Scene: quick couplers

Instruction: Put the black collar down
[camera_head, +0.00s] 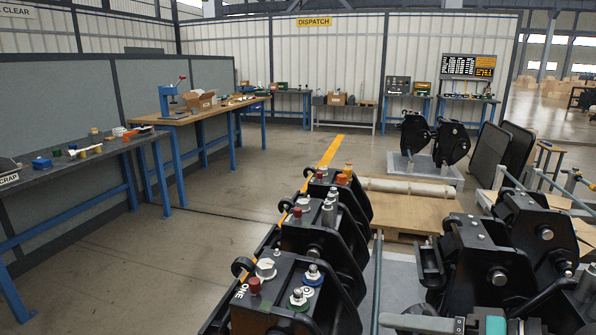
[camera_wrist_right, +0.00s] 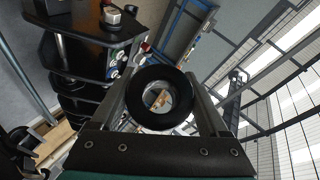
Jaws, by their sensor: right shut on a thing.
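The black collar (camera_wrist_right: 133,97) is a thick black ring with a pale metal inner rim, seen face-on in the right wrist view. My right gripper (camera_wrist_right: 163,88) is shut on it, one finger on each side of the ring. Part of the floor scene shows through its hole. In the head view I cannot make out the collar; only teal and grey parts, likely of my right arm, show at the bottom edge. My left gripper is in neither view.
Black coupler stands with red, white and green fittings (camera_head: 297,297) line the front middle. More black units (camera_head: 500,255) stand at right. A wooden bench (camera_head: 205,112) and a grey scrap bench (camera_head: 85,160) run along the left. The floor (camera_head: 170,260) between is clear.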

